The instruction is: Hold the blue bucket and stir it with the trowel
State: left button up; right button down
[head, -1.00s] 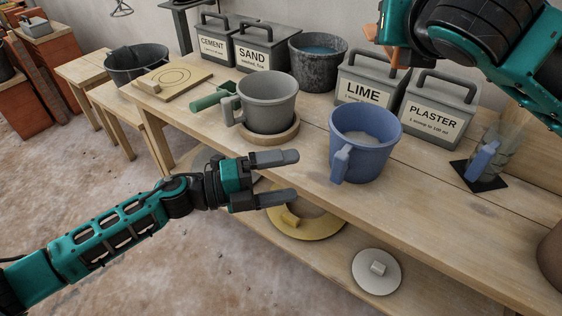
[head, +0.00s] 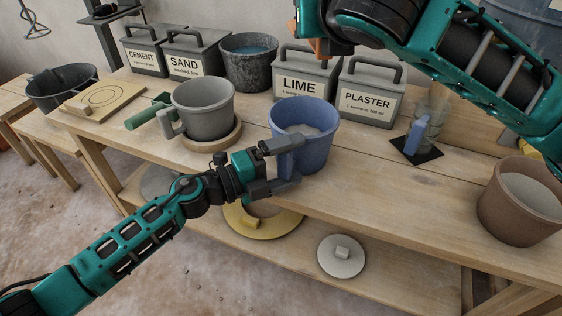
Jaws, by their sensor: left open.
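The blue bucket (head: 312,150) stands upright on the bench and holds pale grey material. Its handle (head: 287,161) faces my left gripper (head: 280,166). That gripper is open, with one finger on each side of the handle; I cannot tell whether they touch it. My right arm crosses the top right, and its wrist end (head: 335,25) is high above the boxes. An orange-brown piece (head: 319,48) shows beside it, but the right fingers are not clear. I cannot pick out the trowel with certainty.
A grey bucket (head: 205,112) stands on a round wooden board left of the blue one, beside a green-handled tool (head: 148,114). LIME (head: 304,84) and PLASTER (head: 368,102) boxes stand behind. A brown bucket (head: 520,205) is at right.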

pick_arm(q)
jog(key=shift+c, duration=0.3)
jog(key=c, duration=1)
jog(key=shift+c, duration=0.2)
pick_arm(e)
jog(key=shift+w, duration=0.1)
